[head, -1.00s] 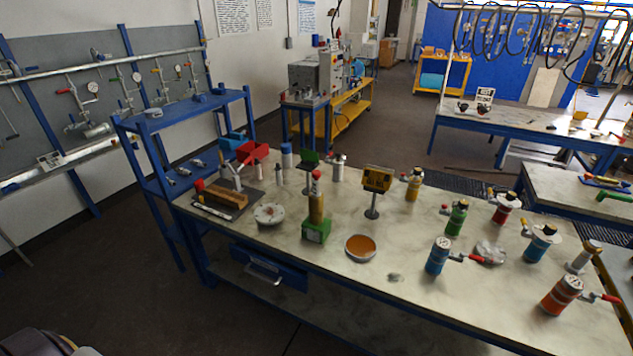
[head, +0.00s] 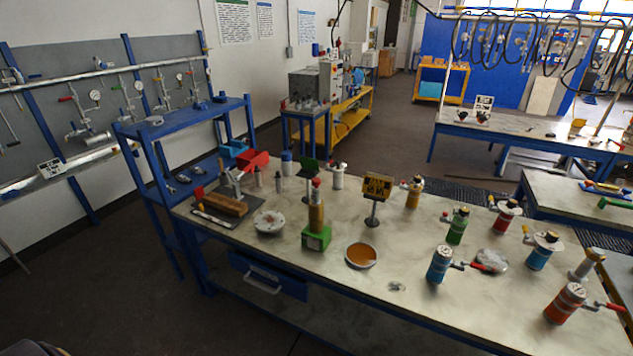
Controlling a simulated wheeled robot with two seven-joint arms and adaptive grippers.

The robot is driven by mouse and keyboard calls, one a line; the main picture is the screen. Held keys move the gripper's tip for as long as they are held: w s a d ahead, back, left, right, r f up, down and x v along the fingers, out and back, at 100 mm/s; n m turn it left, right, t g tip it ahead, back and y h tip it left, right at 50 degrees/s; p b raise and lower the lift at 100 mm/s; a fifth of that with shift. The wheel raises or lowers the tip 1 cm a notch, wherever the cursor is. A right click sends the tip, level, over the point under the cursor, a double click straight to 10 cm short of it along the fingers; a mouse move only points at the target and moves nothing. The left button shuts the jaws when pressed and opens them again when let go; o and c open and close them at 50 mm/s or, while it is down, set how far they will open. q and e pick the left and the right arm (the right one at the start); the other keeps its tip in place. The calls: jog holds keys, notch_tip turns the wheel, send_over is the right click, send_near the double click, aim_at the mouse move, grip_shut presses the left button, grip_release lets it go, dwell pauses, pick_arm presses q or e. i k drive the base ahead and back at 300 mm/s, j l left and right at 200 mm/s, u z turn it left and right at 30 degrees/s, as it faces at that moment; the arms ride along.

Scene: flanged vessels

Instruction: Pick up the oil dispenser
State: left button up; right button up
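A brown-amber cylinder with a red top on a green block base (head: 317,236) stands upright on the workbench, left of centre. It may be the oil dispenser, but I cannot tell for certain. Several small flanged vessels stand to its right, among them a blue one (head: 438,266), a green one (head: 457,227), a red one (head: 506,215) and an orange-red one (head: 566,304). Neither of my grippers is in view.
The bench top (head: 330,277) also carries a round orange-filled dish (head: 361,255), a yellow sign on a stand (head: 377,187), a white flange disc (head: 268,222) and a wooden block (head: 227,204). A blue shelf rack (head: 190,117) stands at the left. Dark floor is open at lower left.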

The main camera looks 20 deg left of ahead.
aim_at(315, 211)
jog(key=i+j, duration=0.15)
jog(key=j, duration=0.2)
jog(key=i+j, duration=0.2)
jog(key=i+j+z, duration=0.1)
jog(key=j, duration=0.35)
jog(key=i+j, duration=0.4)
jog(key=j, duration=0.25)
jog(key=i+j, duration=0.15)
jog(key=j, duration=0.2)
jog(key=k+j, duration=0.4)
jog(key=j+z, duration=0.05)
